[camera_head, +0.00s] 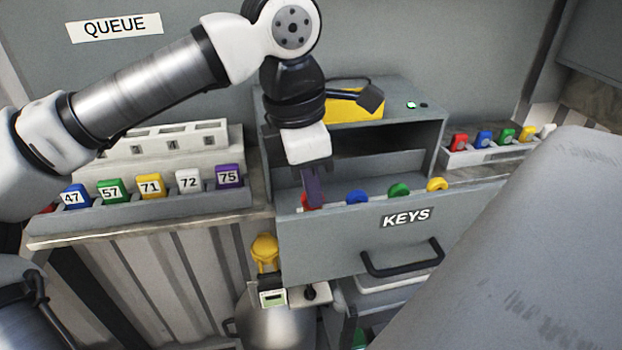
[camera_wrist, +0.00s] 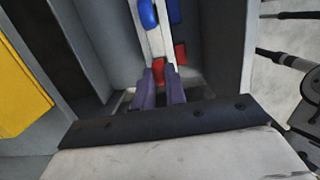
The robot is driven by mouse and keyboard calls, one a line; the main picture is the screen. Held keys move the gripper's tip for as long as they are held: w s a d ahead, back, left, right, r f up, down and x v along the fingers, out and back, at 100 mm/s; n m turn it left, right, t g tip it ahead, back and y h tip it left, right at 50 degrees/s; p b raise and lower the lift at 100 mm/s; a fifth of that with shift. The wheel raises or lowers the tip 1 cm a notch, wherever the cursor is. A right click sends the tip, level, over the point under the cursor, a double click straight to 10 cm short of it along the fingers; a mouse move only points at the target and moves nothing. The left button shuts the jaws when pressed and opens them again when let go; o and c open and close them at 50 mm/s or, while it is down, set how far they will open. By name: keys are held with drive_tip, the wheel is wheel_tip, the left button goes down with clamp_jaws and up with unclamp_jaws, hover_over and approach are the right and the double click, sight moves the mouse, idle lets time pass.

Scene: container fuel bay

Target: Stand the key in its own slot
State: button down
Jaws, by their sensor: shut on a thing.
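The red key (camera_head: 308,203) is at the left end of the open drawer labelled KEYS (camera_head: 340,240). My gripper (camera_head: 314,188) reaches down into the drawer and is shut on this key. In the wrist view, my two fingers (camera_wrist: 160,88) point down at the red key (camera_wrist: 158,70), beside a pale rail. The fingers hide part of the key, so I cannot tell how deep it sits in its slot. A blue key (camera_head: 357,197), a green key (camera_head: 399,189) and a yellow key (camera_head: 437,184) stand in the same drawer row, to the right.
A rack of numbered coloured tags (camera_head: 150,218) stands at left under a QUEUE sign. A smaller rack of coloured tags (camera_head: 490,155) stands at right. The cabinet (camera_head: 400,125) above the drawer has a yellow item (camera_head: 350,108) on top. The drawer handle (camera_head: 403,268) juts forward.

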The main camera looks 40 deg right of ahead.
drive_tip(key=shift+f, duration=0.2)
drive_tip(key=shift+f+b, duration=0.4)
drive_tip(key=shift+f, duration=0.1)
drive_tip(key=c, duration=1.4)
unclamp_jaws()
drive_tip(key=shift+o, duration=0.2)
drive_tip(key=shift+r, duration=0.1)
wheel_tip(320, 180, up, 14)
drive_tip(key=w+a, duration=0.1)
drive_tip(key=shift+a+f, duration=0.2)
drive_tip(key=shift+a, duration=0.2)
